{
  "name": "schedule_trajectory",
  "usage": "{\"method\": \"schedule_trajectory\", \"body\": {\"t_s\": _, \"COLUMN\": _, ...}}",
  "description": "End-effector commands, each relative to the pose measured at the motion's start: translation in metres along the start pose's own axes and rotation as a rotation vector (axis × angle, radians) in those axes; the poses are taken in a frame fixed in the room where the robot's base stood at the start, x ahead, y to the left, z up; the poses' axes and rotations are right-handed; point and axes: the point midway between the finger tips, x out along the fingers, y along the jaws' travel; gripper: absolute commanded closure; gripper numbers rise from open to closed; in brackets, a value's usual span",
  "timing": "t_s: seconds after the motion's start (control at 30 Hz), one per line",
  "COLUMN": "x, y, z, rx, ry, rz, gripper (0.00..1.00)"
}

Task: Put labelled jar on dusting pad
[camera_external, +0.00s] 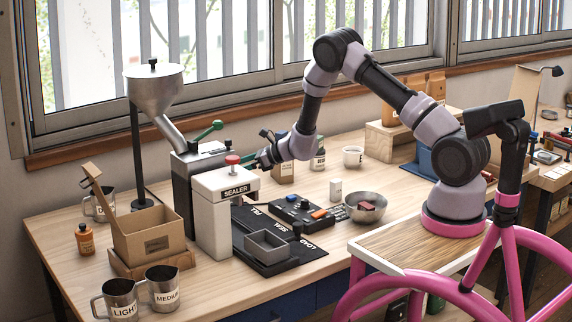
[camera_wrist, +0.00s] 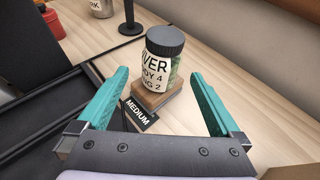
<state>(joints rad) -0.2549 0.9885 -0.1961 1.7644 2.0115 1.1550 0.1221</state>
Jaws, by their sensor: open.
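The labelled jar (camera_wrist: 162,62) has a dark ribbed lid, a white label with black letters and green contents. In the wrist view it stands upright on a small wooden block (camera_wrist: 160,99) with a black "MEDIUM" tag. My gripper (camera_wrist: 158,80) is open, its two teal fingers apart on either side of the view. The jar is ahead of the fingers, in line with the gap, and not gripped. In the external view my gripper (camera_external: 257,161) is beside the sealer, and this jar cannot be clearly made out. I cannot identify the dusting pad in either view.
The white sealer (camera_external: 222,215) and steel hopper (camera_external: 154,90) stand close left of my gripper. A black mat (camera_external: 300,255) with a grey tray (camera_external: 268,245) lies in front. Another jar (camera_external: 318,158) and a white cup (camera_external: 352,156) stand behind; a metal bowl (camera_external: 365,207) is right.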

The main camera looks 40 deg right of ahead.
Motion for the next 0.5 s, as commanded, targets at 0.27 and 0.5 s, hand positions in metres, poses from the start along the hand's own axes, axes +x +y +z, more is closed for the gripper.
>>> {"method": "schedule_trajectory", "body": {"t_s": 0.27, "x": -0.022, "y": 0.0, "z": 0.001, "rx": 0.0, "ry": -0.001, "rz": 0.0, "gripper": 0.0}}
{"method": "schedule_trajectory", "body": {"t_s": 0.5, "x": -0.052, "y": 0.016, "z": 0.056, "rx": -0.113, "ry": -0.015, "rz": 0.073, "gripper": 0.0}}
